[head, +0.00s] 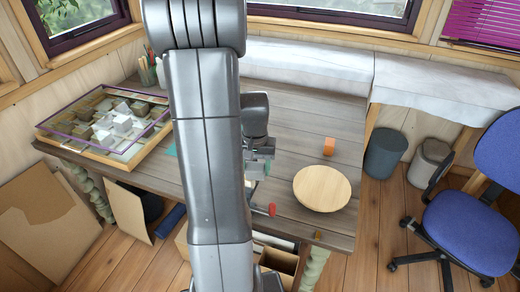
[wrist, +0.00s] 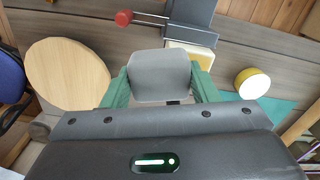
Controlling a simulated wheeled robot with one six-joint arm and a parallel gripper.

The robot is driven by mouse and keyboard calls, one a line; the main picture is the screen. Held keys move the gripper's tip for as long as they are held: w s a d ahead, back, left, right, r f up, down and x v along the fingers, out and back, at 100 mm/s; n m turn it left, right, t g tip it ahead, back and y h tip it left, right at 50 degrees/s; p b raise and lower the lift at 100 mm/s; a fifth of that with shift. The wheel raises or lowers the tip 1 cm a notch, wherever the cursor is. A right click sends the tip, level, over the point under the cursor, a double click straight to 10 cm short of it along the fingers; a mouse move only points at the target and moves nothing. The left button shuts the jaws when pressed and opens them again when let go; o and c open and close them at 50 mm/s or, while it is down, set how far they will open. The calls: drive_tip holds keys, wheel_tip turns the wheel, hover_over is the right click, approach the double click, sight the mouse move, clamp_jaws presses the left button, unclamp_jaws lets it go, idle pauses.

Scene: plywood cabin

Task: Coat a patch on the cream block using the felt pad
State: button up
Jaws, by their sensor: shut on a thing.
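In the wrist view, my gripper (wrist: 162,82) has its green fingers closed on the sides of a grey felt pad (wrist: 160,72). The cream block (wrist: 192,47) shows just beyond the pad, partly hidden by it, against a dark grey vise (wrist: 190,14) with a red-knobbed handle (wrist: 124,18). I cannot tell whether the pad touches the block. In the head view my arm hides the pad and the block; the red knob (head: 272,210) shows to the right of the arm.
A round wooden disc (head: 322,188) and an orange block (head: 329,147) are on the table right of my arm. A yellow-rimmed round dish (wrist: 251,83) is by a teal mat (wrist: 270,108). A framed display case (head: 60,137) fills the table's left side.

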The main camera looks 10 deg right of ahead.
drive_tip(key=shift+w+a+r+p, duration=0.15)
drive_tip(key=shift+r+p, duration=0.15)
drive_tip(key=shift+r, duration=0.35)
drive_tip(key=shift+s+a+r+p, duration=0.15)
drive_tip(key=shift+r+p, duration=0.1)
drive_tip(key=shift+r, duration=0.35)
drive_tip(key=shift+w+d+r+p, duration=0.1)
drive_tip(key=shift+r+p, duration=1.4)
drive_tip(key=shift+r, duration=0.65)
